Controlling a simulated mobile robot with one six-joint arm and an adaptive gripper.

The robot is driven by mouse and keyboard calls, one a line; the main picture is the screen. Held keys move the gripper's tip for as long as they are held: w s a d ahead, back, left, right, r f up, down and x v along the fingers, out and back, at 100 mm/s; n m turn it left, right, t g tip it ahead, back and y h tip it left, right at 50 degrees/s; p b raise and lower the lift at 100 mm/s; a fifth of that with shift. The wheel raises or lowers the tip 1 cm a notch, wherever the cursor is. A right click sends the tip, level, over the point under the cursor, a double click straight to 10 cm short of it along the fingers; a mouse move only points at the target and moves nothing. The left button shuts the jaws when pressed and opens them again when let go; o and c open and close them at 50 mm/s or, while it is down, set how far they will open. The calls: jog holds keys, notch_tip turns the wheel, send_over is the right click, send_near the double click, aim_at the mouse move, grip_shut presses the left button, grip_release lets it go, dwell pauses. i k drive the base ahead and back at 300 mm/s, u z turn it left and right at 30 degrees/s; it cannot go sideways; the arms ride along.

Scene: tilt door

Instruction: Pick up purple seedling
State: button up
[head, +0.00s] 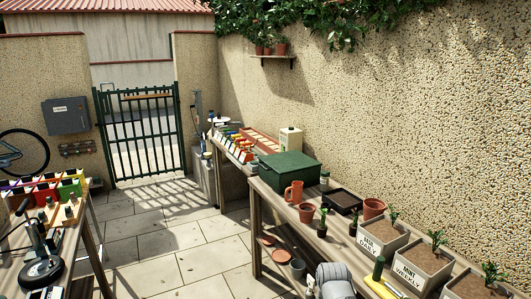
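Two small seedlings in dark pots stand on the right-hand bench: one seedling (322,224) near the front edge and another seedling (353,225) a little to its right. Both show green leaves. Their pots are too small and dark for me to tell which one is purple. No hand touches either of them. My gripper is not visible in the head view.
A left bench holds coloured blocks. Paved floor (175,243) lies open between, toward a green gate (139,131).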

aim_at(353, 230)
jog(key=u, duration=0.05)
jog(key=k, duration=0.5)
jog(key=u, duration=0.6)
jog(key=i, duration=1.5)
jog(key=z, duration=0.05)
